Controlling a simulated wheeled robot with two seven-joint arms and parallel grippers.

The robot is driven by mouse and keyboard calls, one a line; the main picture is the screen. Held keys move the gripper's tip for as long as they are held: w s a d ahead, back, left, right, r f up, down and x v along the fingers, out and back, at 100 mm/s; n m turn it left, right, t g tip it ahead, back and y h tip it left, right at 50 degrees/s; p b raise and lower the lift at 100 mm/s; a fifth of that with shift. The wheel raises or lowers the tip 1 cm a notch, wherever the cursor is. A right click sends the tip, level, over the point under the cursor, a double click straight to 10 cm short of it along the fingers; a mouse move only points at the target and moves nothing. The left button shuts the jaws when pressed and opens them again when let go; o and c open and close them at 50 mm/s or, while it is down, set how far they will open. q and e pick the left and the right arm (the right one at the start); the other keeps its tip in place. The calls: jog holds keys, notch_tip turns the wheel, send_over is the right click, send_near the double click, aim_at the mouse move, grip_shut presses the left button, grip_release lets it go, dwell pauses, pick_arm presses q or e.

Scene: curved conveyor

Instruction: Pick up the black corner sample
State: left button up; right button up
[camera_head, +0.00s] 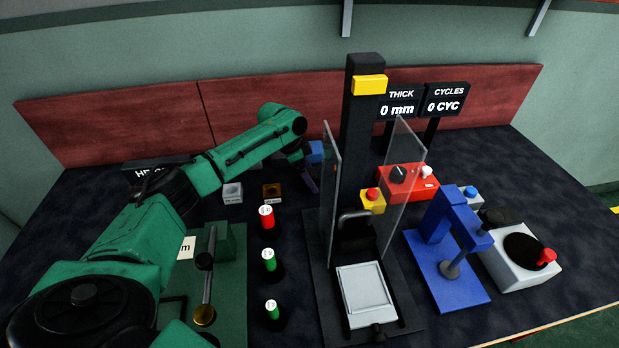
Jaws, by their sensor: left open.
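My green left arm reaches in from the left and across the back of the table. Its gripper (312,180) is small and partly seen, with blue and dark purple parts, just left of the clear shield. It points down toward the dark table top and is open. I cannot pick out the black corner sample; it may be hidden by my arm or lost against the dark table. Two small square blocks, one grey-white (232,193) and one brown-gold (272,192), stand left of the gripper. My right gripper is not in view.
A black column (361,130) with clear shields (333,190) stands right of the gripper, above a white plate (366,290). Capped bottles (267,218) stand in front. A red control box (408,183), blue press (448,265) and white machine (520,260) fill the right.

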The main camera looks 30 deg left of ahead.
pick_arm(q)
jog(key=c, duration=1.4)
